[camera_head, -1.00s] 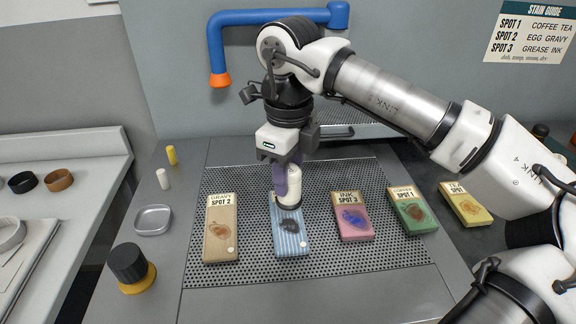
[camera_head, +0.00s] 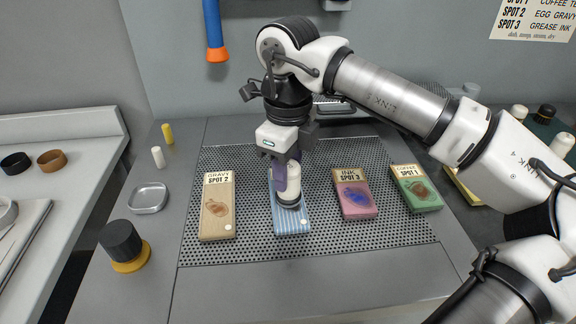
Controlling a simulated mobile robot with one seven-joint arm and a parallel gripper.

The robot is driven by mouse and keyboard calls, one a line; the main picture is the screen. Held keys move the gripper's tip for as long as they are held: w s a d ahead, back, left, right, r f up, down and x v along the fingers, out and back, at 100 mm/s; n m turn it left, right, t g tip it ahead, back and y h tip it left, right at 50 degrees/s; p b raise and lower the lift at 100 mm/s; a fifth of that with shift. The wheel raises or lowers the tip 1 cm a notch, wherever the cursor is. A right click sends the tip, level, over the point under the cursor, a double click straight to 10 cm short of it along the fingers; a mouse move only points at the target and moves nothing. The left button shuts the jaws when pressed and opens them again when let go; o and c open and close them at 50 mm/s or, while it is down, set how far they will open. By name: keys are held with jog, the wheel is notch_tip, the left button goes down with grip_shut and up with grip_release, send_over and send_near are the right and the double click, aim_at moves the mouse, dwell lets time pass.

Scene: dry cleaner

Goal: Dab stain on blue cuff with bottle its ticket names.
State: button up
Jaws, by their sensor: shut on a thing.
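The blue striped cuff (camera_head: 292,224) lies on the perforated board, in the middle of the row. The bottle and gripper hide the stain and the cuff's ticket.
A tan gravy cuff (camera_head: 217,224) lies left; a pink ink cuff (camera_head: 356,208) and green coffee cuff (camera_head: 417,197) lie right. A metal dish (camera_head: 149,197) and a black-and-yellow pot (camera_head: 124,246) stand left. More bottles (camera_head: 562,144) are at far right, partly behind my arm.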

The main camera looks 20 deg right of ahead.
jog(key=shift+f+b, duration=0.6)
jog(key=shift+b, duration=0.05)
dwell(1.9)
jog(key=shift+r, duration=0.15)
jog(key=shift+r+p, duration=2.3)
jog(key=shift+r, duration=1.15)
